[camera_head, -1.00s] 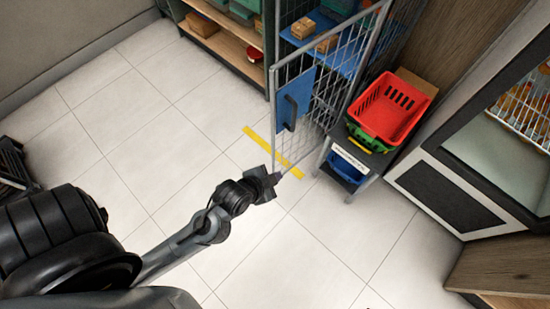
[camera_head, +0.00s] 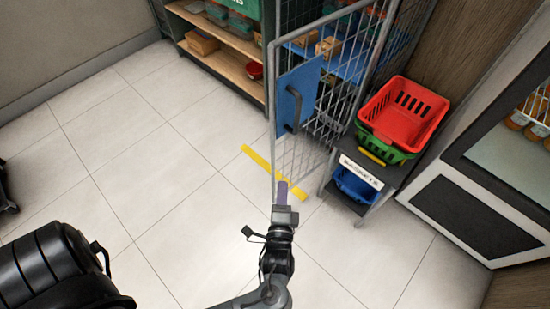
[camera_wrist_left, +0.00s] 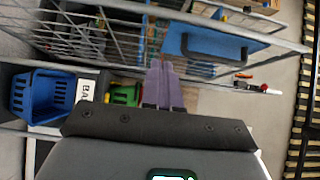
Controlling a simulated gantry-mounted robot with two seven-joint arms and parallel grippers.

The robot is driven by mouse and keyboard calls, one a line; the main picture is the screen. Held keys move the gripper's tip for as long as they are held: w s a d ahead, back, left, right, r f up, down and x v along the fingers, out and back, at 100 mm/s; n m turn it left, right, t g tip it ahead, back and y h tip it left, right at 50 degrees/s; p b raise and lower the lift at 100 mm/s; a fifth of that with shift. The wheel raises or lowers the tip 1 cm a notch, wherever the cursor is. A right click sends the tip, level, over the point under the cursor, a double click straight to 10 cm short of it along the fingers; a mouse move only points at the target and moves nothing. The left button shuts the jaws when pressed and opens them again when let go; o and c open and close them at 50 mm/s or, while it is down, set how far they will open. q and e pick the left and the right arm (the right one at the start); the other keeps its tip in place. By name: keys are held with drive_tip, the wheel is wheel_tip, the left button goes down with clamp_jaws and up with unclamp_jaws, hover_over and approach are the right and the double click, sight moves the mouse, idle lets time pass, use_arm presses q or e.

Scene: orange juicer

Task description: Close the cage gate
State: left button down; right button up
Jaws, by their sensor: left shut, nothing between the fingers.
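The cage gate (camera_head: 329,134) is a grey wire-mesh frame with a blue plate (camera_head: 297,92) and a dark handle (camera_head: 293,109). It stands swung out from the cage, over the floor. My left gripper (camera_head: 283,188) is shut and empty at the lower left corner of the gate, close to its outer post. Whether it touches the post I cannot tell. In the left wrist view the shut fingers (camera_wrist_left: 163,86) point at the gate's bars, with the blue plate (camera_wrist_left: 215,44) to their right. My right gripper is not in view.
Red and green baskets (camera_head: 402,112) sit on a dark stand right of the gate, with a blue basket (camera_head: 357,184) below. A wooden shelf (camera_head: 222,55) stands left of the cage. A yellow strip (camera_head: 256,157) marks the floor. Open floor lies to the left.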

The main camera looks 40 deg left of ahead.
sight(275, 144)
use_arm(q)
drive_tip(key=b+x, duration=0.2)
drive_tip(key=x, duration=0.1)
drive_tip(key=s+a+b+x, duration=0.1)
drive_tip(key=b+x, duration=0.1)
drive_tip(key=x, duration=0.2)
drive_tip(key=b+x, duration=0.2)
drive_tip(key=x, duration=0.2)
drive_tip(key=shift+s+a, duration=0.1)
drive_tip(key=shift+a, duration=0.7)
drive_tip(key=shift+r, duration=0.1)
drive_tip(key=shift+a, duration=0.15)
